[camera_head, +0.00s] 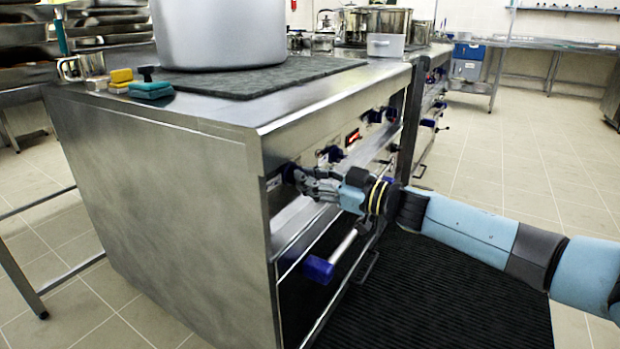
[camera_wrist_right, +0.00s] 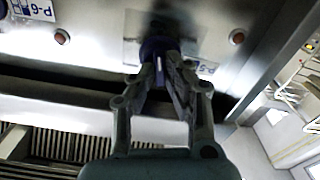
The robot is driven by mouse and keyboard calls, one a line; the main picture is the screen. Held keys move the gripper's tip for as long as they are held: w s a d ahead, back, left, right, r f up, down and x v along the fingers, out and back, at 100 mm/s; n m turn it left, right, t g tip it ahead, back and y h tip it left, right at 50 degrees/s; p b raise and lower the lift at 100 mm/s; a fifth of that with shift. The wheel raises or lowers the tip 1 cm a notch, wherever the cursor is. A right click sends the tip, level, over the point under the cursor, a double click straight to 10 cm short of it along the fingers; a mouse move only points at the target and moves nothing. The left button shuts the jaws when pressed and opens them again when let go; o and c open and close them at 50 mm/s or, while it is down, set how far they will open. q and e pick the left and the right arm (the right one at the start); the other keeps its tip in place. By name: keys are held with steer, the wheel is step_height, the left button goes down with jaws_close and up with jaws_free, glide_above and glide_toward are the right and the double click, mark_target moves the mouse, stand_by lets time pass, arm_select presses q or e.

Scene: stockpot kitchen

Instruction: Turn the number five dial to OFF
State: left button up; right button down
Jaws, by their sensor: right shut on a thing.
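The number five dial is a dark blue knob (camera_head: 289,172) at the near end of the stove's front panel. In the right wrist view the knob (camera_wrist_right: 151,48) shows a white mark, beside a partly hidden label reading P-5 (camera_wrist_right: 207,69). My right gripper (camera_head: 304,180) reaches it from the right. Its fingers (camera_wrist_right: 165,75) are shut around the knob and hide part of it. The OFF marking cannot be made out. My left gripper is not in view.
A P-6 label (camera_wrist_right: 40,8) and a red lamp (camera_wrist_right: 62,36) are beside the dial. More knobs (camera_head: 330,154) line the panel. A blue-ended handle (camera_head: 318,269) sticks out below my right gripper. A large pot (camera_head: 220,35) stands on the stove top. A black mat (camera_head: 430,290) covers the floor.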

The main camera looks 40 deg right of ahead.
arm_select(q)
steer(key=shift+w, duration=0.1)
arm_select(e)
steer(key=shift+n, duration=0.3)
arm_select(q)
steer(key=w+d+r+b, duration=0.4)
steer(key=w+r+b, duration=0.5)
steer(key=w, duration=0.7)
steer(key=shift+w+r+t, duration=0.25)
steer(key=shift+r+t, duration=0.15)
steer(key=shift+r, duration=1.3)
arm_select(e)
steer(key=shift+f+n, duration=0.15)
steer(key=shift+n, duration=5.25)
steer(key=shift+f+n, duration=0.2)
steer(key=shift+n, duration=5.2)
steer(key=shift+f+n, duration=0.15)
steer(key=shift+n, duration=5.25)
arm_select(q)
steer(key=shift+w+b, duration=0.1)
steer(key=shift+b, duration=0.2)
